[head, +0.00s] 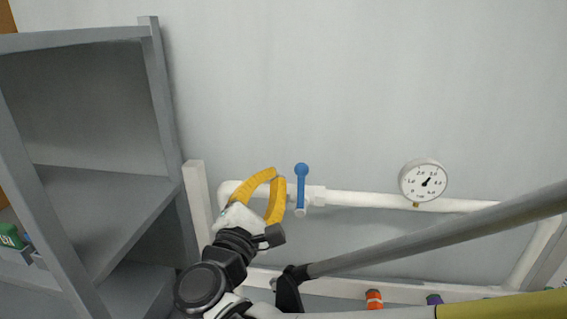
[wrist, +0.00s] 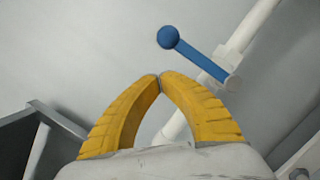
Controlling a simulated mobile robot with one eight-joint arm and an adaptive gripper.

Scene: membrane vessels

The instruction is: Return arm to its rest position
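My gripper (head: 279,178) has two yellow fingers and is in the lower middle of the head view, just left of a blue valve handle (head: 301,188). In the wrist view, the fingertips of my gripper (wrist: 160,76) meet at the top with nothing between them. The blue handle also shows in the wrist view (wrist: 198,55), beyond the fingertips and apart from them. In the head view the handle stands upright, across the white pipe, with its round knob on top.
A white pipe (head: 361,198) runs along the wall, with a round gauge (head: 423,181) at the right. A grey shelf (head: 85,125) stands close on the left. Orange (head: 374,299) and purple (head: 434,299) items sit low down. The wall above the pipe is clear.

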